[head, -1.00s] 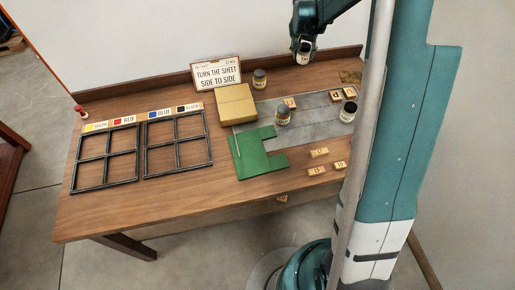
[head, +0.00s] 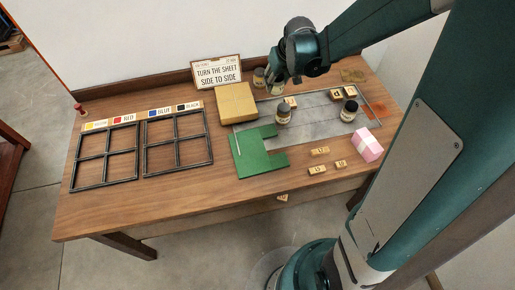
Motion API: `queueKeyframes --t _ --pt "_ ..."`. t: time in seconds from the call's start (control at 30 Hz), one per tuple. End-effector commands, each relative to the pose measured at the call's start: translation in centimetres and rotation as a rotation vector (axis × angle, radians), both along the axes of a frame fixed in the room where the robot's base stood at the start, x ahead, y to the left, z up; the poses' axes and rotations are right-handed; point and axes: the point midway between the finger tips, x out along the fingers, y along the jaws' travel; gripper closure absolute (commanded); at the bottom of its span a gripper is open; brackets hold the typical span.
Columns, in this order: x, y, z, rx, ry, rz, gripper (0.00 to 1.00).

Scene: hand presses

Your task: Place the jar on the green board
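The green board (head: 254,157) lies flat on the table, with a notch in its right side; no jar stands on it. My gripper (head: 278,84) is above the back of the grey sheet, behind the board, and appears shut on a small pale jar (head: 276,90), mostly hidden by the fingers. A dark-lidded jar (head: 259,79) stands just left of the gripper at the back. Another jar (head: 283,115) stands on the sheet near the board's upper right corner. A third standing jar (head: 348,111) is at the sheet's right end.
The grey sheet (head: 318,119) spans the table's right half. A cardboard box (head: 236,104) stands left of it, with a sign (head: 217,72) behind. Wooden tiles (head: 320,151) and a pink block (head: 367,145) lie at right. Black grids (head: 107,155) fill the left.

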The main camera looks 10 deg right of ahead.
Motion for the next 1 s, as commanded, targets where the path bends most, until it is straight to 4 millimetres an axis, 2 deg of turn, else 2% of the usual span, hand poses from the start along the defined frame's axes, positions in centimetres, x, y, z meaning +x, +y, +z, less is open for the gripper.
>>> queueKeyframes --t 0.4,0.6,0.8,1.0 --pt "-10.3 7.4 -0.3 0.001 0.001 0.372 0.79" --pt "-14.7 10.1 -0.7 0.0 0.001 0.531 0.79" --pt "-17.5 11.7 -0.9 0.0 0.0 0.627 0.79" --pt "-18.2 12.1 -1.0 -0.001 0.001 0.656 0.79"
